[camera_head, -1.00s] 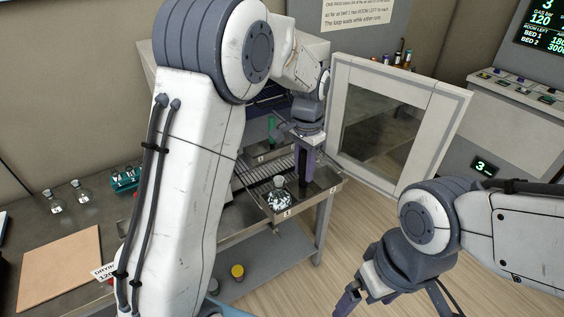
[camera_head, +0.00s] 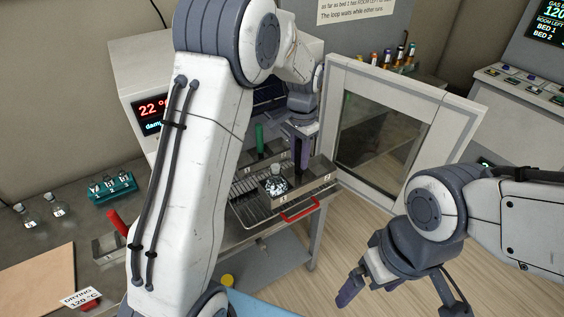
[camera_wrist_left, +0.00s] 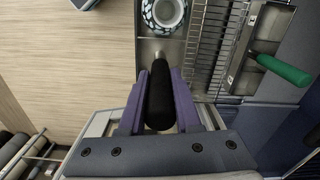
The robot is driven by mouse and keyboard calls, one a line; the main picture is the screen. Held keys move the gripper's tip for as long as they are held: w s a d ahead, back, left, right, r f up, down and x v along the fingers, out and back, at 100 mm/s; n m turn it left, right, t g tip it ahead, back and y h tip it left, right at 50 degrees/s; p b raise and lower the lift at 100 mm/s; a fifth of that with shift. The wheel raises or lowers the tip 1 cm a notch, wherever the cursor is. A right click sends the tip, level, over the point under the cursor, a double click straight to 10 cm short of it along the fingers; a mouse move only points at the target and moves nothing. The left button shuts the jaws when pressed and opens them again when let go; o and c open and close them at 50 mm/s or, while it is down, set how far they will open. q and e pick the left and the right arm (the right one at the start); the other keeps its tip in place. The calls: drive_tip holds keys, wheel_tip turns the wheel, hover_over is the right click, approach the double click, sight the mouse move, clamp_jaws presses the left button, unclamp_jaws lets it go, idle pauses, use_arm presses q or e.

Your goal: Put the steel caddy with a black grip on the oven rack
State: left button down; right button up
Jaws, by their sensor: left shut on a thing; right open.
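The steel caddy (camera_head: 316,184) carries a dark-and-white patterned flask (camera_head: 276,184) at its left end in the head view. My left gripper (camera_head: 302,166) is shut on the caddy's upright black grip (camera_wrist_left: 160,95), seen between its fingers in the left wrist view. The caddy is above the front part of the pulled-out wire oven rack (camera_head: 247,214); I cannot tell whether it touches the rack. Rack wires (camera_wrist_left: 212,45) show beside the caddy in the left wrist view. My right gripper (camera_head: 358,288) is open and empty over the floor at lower right.
A green-gripped caddy (camera_head: 260,138) stands farther back on the rack. The rack has a red front handle (camera_head: 300,209). The oven door (camera_head: 455,130) stands open at right. A red-gripped caddy (camera_head: 118,222), teal vial holder (camera_head: 112,188) and flasks are on the left bench.

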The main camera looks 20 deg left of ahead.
use_arm(q)
drive_tip(key=w+a+f+p, duration=0.5)
drive_tip(key=a+f, duration=0.1)
drive_tip(key=f, duration=0.3)
drive_tip(key=shift+w+a, duration=0.35)
drive_tip(key=shift+a, duration=0.05)
drive_tip(key=shift+f, duration=0.1)
drive_tip(key=shift+f, duration=0.15)
drive_tip(key=c, duration=0.6)
unclamp_jaws()
